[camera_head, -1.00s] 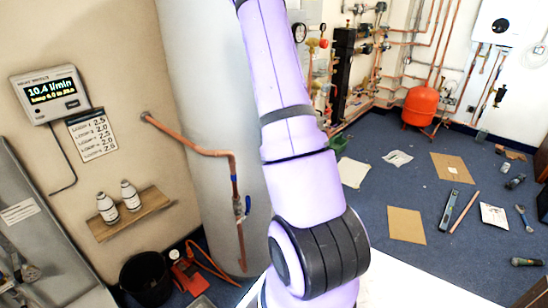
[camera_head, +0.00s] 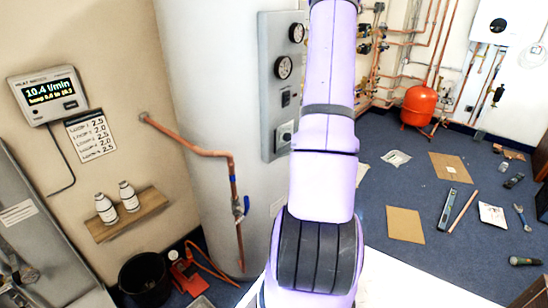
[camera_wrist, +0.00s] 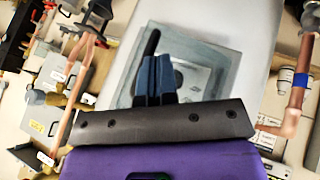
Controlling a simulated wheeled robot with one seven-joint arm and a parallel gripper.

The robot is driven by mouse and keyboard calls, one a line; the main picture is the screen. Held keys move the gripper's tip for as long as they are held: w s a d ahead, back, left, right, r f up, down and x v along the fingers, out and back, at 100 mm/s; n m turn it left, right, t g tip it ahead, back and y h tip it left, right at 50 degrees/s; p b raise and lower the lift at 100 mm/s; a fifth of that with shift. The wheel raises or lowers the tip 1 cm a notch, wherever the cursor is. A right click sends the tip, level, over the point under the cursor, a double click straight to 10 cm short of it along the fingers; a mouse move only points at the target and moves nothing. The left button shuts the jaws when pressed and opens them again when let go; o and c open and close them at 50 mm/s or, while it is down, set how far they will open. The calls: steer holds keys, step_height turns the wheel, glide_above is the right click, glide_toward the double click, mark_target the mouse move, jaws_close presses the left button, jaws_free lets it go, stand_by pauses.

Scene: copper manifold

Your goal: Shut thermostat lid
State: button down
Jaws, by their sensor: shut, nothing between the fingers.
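A grey panel (camera_head: 268,90) is fixed to the white cylinder. It carries round gauges and, at its lower end, a small pale box with a dial (camera_head: 284,134) that looks like the thermostat. In the wrist view a grey square housing with a round dial face (camera_wrist: 192,78) sits just beyond my gripper (camera_wrist: 155,65). The fingers are shut and empty, and they overlap the housing's left part in the picture. A black bar (camera_wrist: 146,52) shows beside them. I cannot tell which part is the lid or how far it stands open. My gripper is outside the head view.
A copper pipe with a blue-handled valve (camera_head: 239,207) runs down left of the panel; a pipe also stands at the right of the wrist view (camera_wrist: 299,80). A wooden shelf with white bottles (camera_head: 131,215) is on the left wall. Tools and cardboard lie on the blue floor.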

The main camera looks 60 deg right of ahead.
steer(key=shift+w+d, duration=0.55)
steer(key=shift+d, duration=0.25)
steer(key=shift+w+d, duration=0.55)
steer(key=shift+d, duration=0.2)
steer(key=shift+w+d, duration=0.25)
steer(key=shift+w+d+r, duration=0.1)
steer(key=shift+w+r, duration=0.05)
steer(key=shift+r, duration=0.1)
steer(key=shift+r, duration=0.3)
steer(key=v, duration=1)
steer(key=shift+s+a+f, duration=0.25)
steer(key=shift+s+a, duration=0.05)
steer(key=shift+s, duration=0.05)
